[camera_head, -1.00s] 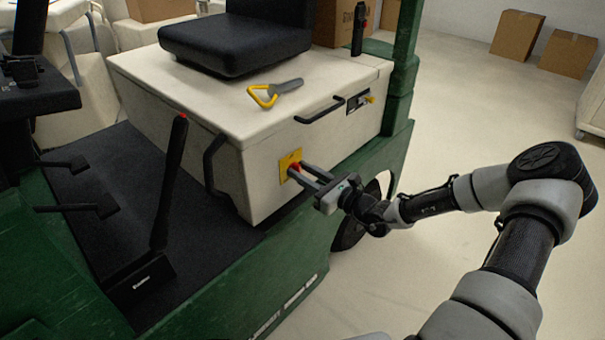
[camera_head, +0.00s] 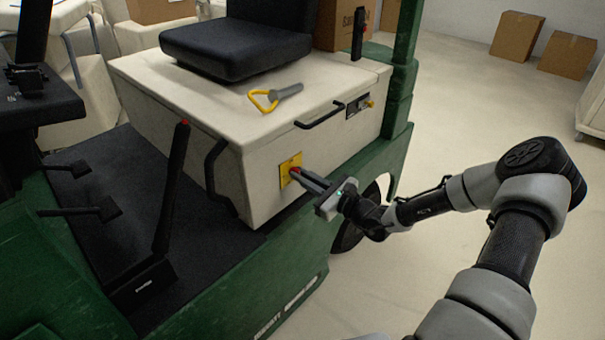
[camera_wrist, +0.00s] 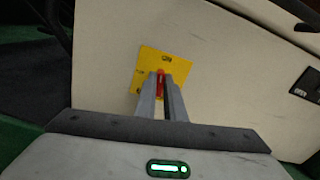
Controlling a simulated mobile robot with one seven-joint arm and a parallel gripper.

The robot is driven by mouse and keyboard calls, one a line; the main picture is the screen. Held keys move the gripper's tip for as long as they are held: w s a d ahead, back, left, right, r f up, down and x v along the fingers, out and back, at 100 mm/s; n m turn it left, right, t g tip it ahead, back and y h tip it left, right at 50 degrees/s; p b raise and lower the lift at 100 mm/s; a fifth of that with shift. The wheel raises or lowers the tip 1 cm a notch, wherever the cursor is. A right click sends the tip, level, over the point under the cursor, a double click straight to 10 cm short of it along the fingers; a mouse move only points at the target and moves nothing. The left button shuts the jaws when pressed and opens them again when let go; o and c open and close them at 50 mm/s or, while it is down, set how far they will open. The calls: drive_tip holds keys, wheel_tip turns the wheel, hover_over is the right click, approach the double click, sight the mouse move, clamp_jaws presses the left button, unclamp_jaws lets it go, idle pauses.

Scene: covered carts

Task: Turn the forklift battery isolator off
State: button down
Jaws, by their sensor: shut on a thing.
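The battery isolator is a red knob (camera_wrist: 160,82) on a yellow plate (camera_head: 287,177) on the front side of the cream battery box (camera_head: 262,190). The yellow plate also shows in the wrist view (camera_wrist: 178,64), with "ON" readable at its top and smaller lettering that I cannot read. My gripper (camera_head: 301,175) reaches in from the right, its two grey fingers shut on the red knob. In the wrist view the fingers (camera_wrist: 161,88) stand on either side of the knob, which appears narrow between them. The fingers hide part of the knob and plate.
A yellow-handled tool (camera_head: 274,96) lies on the box lid beside the black seat (camera_head: 236,42). Black handles (camera_head: 319,116) stick out from the box. A black lever (camera_head: 171,185) rises at the left. Open floor (camera_head: 470,120) lies to the right.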

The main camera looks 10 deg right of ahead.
drive_tip(key=shift+s+a+f+n, duration=0.1)
drive_tip(key=shift+f+n, duration=0.05)
drive_tip(key=shift+n, duration=3.8)
drive_tip(key=shift+f+n, duration=0.1)
drive_tip(key=shift+n, duration=3.85)
drive_tip(key=c, duration=1.8)
unclamp_jaws()
drive_tip(key=shift+c, duration=0.2)
drive_tip(key=p+v, duration=0.2)
drive_tip(key=v, duration=1.5)
drive_tip(key=shift+s, duration=0.15)
